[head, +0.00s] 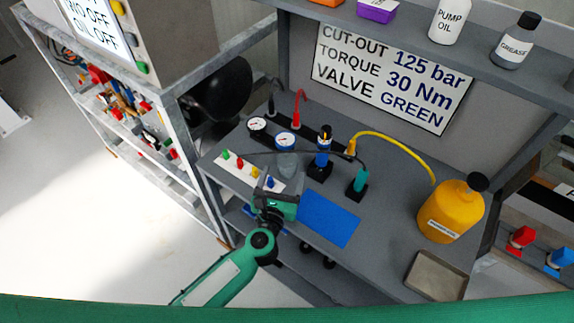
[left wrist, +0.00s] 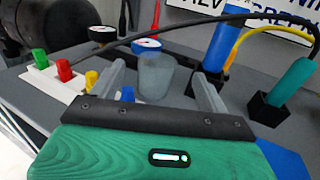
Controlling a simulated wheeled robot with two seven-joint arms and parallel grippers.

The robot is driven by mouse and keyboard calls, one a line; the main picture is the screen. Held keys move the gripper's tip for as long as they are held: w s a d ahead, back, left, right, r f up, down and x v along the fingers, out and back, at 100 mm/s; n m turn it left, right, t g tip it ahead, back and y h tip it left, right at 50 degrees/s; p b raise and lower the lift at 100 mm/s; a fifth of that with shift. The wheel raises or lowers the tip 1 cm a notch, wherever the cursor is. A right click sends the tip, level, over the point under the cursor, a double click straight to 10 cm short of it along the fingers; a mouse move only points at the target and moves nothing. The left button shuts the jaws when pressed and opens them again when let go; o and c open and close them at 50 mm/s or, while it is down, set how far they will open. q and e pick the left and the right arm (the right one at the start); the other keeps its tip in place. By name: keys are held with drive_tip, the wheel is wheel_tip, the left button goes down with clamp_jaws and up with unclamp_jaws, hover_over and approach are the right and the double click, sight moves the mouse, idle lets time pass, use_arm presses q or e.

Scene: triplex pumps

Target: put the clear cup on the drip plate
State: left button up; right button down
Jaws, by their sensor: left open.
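The clear cup (head: 287,163) is a greyish see-through cup standing upright on the grey bench, in front of a white gauge. In the left wrist view the clear cup (left wrist: 156,78) shows in the gap between my two fingers, and neither finger visibly touches it. My left gripper (head: 279,184) is open and just in front of the cup in the head view; its fingers (left wrist: 160,88) point at it. The drip plate appears to be the shallow grey square tray (head: 435,277) at the bench's front right. My right gripper is not in view.
A white strip with coloured knobs (head: 245,170) lies left of the cup. A blue mat (head: 330,218) and yellow jug (head: 452,212) lie towards the tray.

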sight(285, 168)
use_arm(q)
drive_tip(key=shift+f+p+x, duration=0.15)
drive_tip(key=shift+p+x, duration=0.15)
drive_tip(key=shift+x, duration=1)
drive_tip(key=shift+f+p+x, duration=0.1)
drive_tip(key=shift+p+x, duration=0.15)
drive_tip(key=shift+x, duration=1.1)
drive_tip(key=shift+a, duration=0.1)
drive_tip(key=shift+c, duration=0.4)
drive_tip(key=c, duration=1)
drive_tip(key=shift+c, duration=0.2)
